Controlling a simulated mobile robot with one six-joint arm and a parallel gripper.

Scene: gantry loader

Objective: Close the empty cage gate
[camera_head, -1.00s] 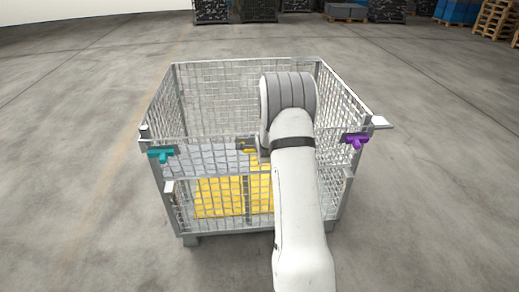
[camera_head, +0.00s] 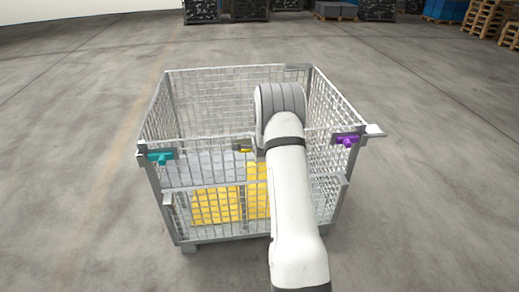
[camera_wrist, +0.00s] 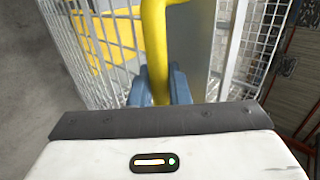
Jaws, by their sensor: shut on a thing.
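The wire mesh cage (camera_head: 168,110) stands on the floor in front of me, grey with an open top. Its front side, partly covered by my arm, has a teal latch (camera_head: 160,158) at the left corner and a purple latch (camera_head: 347,140) at the right. Yellow panels (camera_head: 216,205) show through the lower front mesh. In the wrist view my gripper (camera_wrist: 160,92) is shut on a yellow bar handle (camera_wrist: 154,45), with blue-grey fingers on both sides of it. In the head view my arm hides most of the gripper at the front top rail. I cannot tell the gate's exact angle.
The concrete floor around the cage is clear. Dark stacked loads (camera_head: 249,10), a blue load (camera_head: 445,10) and wooden pallets (camera_head: 487,18) stand far back.

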